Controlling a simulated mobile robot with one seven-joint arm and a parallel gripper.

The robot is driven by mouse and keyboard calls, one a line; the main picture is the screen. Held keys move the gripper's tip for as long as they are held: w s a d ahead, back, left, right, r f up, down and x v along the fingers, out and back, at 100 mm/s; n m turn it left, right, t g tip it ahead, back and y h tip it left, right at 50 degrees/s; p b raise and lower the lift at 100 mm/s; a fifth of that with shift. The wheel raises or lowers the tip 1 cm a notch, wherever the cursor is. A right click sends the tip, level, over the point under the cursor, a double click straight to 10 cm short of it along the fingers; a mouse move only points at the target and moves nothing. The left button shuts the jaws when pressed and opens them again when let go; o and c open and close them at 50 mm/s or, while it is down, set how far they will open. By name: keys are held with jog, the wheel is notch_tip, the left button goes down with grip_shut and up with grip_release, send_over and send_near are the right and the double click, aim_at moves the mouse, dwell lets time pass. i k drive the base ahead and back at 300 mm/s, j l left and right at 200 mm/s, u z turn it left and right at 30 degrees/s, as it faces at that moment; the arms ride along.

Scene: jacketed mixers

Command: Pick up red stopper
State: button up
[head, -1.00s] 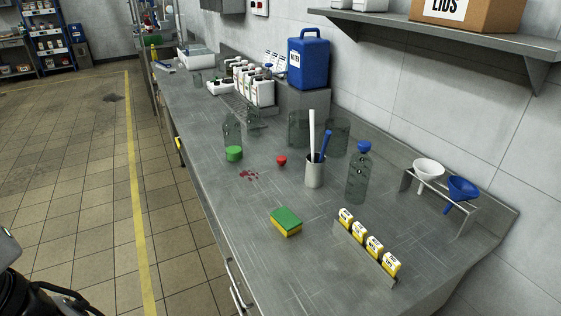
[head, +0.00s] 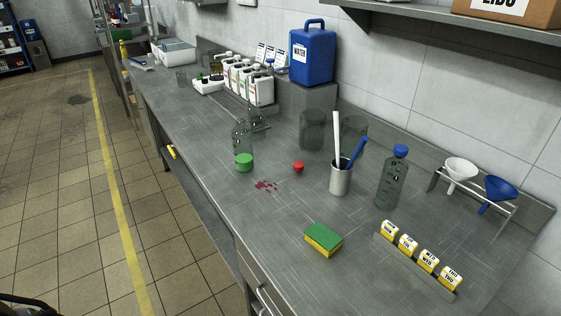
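The small red stopper (head: 298,167) lies on the grey metal bench (head: 215,180) in the head view. My gripper is not in view.
A green and yellow sponge (head: 323,239) lies nearer on the bench. A blue-capped bottle (head: 393,180), yellow-white labelled blocks (head: 425,258) and a funnel rack (head: 470,190) stand right. Glass vessels (head: 312,130) stand behind the stopper. Bare bench lies around it.

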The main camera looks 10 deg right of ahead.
aim_at(298, 166)
jog(key=i+j, duration=0.2)
jog(key=j, duration=0.2)
jog(key=i+j, duration=0.2)
jog(key=j, duration=0.2)
jog(key=i+j, duration=0.2)
jog(key=j, duration=0.2)
jog(key=i+j, duration=0.2)
jog(key=j, duration=0.2)
jog(key=i+j, duration=0.2)
jog(key=j, duration=0.2)
jog(key=i+j+z, duration=0.25)
jog(key=j, duration=0.3)
jog(key=i+j+z, duration=0.1)
jog(key=j, duration=0.2)
jog(key=i+l+z, duration=0.1)
jog(key=z, duration=1.2)
jog(key=i, duration=0.9)
jog(key=l+z, duration=0.05)
